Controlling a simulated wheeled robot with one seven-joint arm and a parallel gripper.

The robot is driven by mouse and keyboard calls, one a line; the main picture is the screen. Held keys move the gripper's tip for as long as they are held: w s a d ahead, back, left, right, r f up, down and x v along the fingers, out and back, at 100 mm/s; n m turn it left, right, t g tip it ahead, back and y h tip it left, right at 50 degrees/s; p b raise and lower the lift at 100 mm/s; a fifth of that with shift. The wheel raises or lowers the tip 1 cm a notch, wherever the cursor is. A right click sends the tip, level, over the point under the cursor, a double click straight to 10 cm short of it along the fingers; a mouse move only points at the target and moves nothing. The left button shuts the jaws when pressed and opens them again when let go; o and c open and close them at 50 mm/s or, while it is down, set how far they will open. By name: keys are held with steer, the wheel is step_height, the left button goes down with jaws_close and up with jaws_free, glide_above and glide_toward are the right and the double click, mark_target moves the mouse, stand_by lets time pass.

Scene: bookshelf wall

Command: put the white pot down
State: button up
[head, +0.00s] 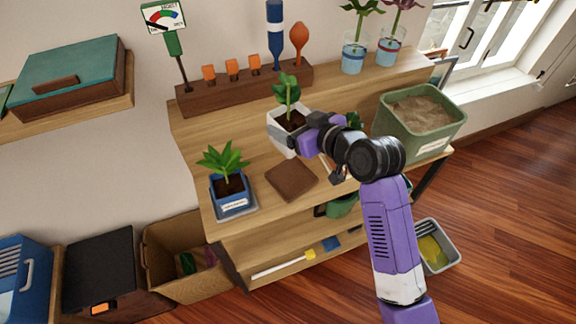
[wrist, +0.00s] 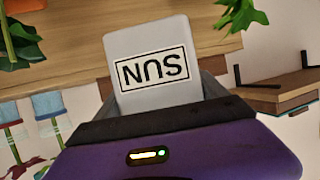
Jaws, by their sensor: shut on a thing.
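The white pot (head: 276,133) holds dark soil and a green leafy plant (head: 287,90). It is over the middle of the wooden bench top (head: 335,105), and I cannot tell whether its base touches the wood. My gripper (head: 296,136) is shut on the pot from the right, and partly hides it. In the wrist view the white pot (wrist: 155,48) fills the space between the fingers of my gripper (wrist: 158,90). Its label reads SUN, upside down in that view.
A brown square mat (head: 291,180) lies in front of the pot, bare. A blue pot (head: 233,196) with a plant stands left of it. A green soil bin (head: 420,132) stands right. A wooden tool rack (head: 245,88) and glass jars (head: 353,58) line the back.

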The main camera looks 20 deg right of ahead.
step_height(320, 180, down, 17)
steer(key=shift+r, duration=0.1)
stand_by(0.4)
steer(key=o, duration=1.9)
steer(key=shift+f, duration=0.25)
steer(key=shift+o, duration=0.2)
steer(key=shift+r, duration=0.2)
steer(key=shift+s+d, duration=0.1)
steer(key=shift+s, duration=0.25)
steer(key=b+v, duration=0.1)
steer(key=v, duration=1)
steer(key=shift+r, duration=0.25)
steer(key=shift+s, duration=0.1)
